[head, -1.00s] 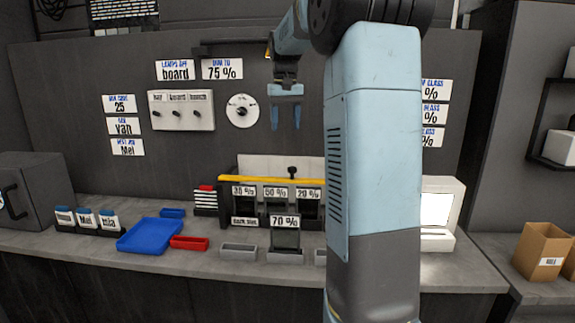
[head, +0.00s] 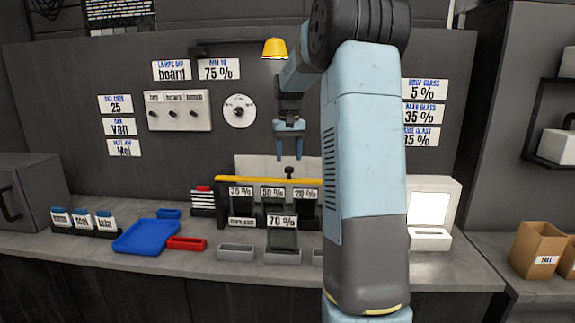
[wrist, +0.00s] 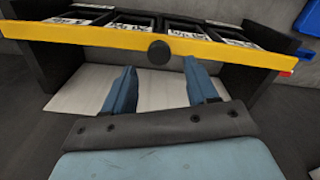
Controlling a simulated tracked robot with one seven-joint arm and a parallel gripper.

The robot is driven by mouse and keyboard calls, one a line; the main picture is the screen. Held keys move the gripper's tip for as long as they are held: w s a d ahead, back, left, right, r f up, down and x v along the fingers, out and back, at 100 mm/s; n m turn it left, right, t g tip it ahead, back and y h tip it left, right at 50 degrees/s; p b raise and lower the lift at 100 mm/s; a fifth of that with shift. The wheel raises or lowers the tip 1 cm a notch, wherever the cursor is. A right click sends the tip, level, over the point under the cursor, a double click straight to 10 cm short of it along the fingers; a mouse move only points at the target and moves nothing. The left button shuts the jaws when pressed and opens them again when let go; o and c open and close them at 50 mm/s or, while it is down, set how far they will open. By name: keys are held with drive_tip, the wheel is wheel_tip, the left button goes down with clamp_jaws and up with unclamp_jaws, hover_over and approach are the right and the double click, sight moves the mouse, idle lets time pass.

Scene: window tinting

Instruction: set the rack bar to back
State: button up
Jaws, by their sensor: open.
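The rack (head: 311,217) stands on the bench with a yellow bar (head: 255,180) along its top. A black knob (head: 289,171) stands up from the bar. In the wrist view the yellow bar (wrist: 225,50) crosses the picture and the black knob (wrist: 158,52) is at its middle. My gripper (head: 289,155) is open and empty, pointing down just above the knob in the head view. In the wrist view my gripper (wrist: 160,72) has its two fingers spread to either side of the knob's line, apparently not touching it.
The rack holds cards marked 35, 50, 20 and 70 %. A blue tray (head: 146,237), a red bin (head: 187,243) and grey bins (head: 237,252) lie in front. A yellow lamp (head: 274,48) hangs above, and a switch panel (head: 179,111) and dial (head: 239,112) are on the wall.

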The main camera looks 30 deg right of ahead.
sight(289, 175)
drive_tip(key=shift+f, duration=1.95)
clamp_jaws()
